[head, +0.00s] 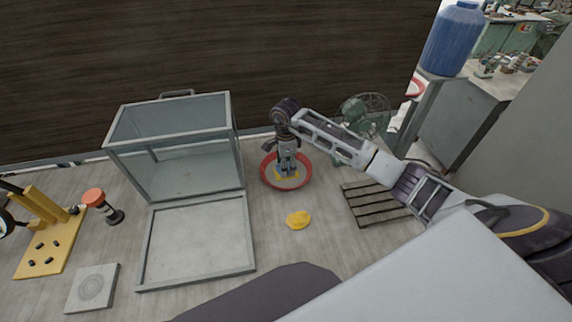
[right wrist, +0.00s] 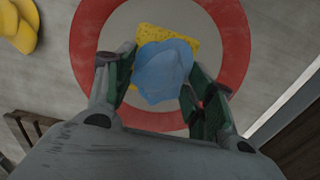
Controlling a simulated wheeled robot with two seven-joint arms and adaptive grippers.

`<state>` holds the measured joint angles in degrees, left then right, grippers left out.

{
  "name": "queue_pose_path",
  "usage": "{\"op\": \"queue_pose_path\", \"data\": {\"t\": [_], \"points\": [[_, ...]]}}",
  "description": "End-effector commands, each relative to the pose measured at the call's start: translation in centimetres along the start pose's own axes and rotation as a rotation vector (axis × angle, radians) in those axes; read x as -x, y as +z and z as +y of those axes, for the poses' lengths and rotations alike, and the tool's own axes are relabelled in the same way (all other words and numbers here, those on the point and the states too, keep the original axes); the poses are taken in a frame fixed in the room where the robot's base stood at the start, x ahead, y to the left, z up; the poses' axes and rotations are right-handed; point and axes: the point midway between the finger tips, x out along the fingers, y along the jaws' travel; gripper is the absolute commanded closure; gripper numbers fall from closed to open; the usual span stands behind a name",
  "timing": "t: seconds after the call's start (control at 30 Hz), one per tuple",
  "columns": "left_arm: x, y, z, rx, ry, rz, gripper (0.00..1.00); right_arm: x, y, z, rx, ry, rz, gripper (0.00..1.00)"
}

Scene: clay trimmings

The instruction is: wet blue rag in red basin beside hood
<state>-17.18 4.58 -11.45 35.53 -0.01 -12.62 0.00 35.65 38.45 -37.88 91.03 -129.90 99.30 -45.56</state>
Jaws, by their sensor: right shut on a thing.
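The red basin (head: 306,178), with a pale inside, stands on the bench to the right of the glass hood (head: 172,150). My right gripper (head: 287,170) points down over the basin. In the right wrist view my right gripper (right wrist: 160,85) is shut on the crumpled blue rag (right wrist: 165,72), which sits between its fingers. A flat yellow piece (right wrist: 188,45) lies in the basin, partly hidden by the rag. How far the rag is above the basin floor, and whether it is wet, I cannot tell. My left gripper is not in view.
A yellow cloth-like lump (head: 298,220) lies in front of the basin. A slatted rack (head: 372,203) is to the right, a fan (head: 366,117) behind it. A framed panel (head: 197,240) lies before the hood. Bare bench surrounds the yellow lump.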

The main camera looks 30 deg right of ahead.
Motion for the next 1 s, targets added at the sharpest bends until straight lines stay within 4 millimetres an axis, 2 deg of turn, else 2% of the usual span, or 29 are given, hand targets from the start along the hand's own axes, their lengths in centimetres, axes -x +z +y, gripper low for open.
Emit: {"op": "queue_pose_path", "data": {"t": [1.0], "points": [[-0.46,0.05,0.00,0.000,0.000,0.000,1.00,-0.60,-0.01,-0.01,0.000,0.000,0.000,0.65]]}}
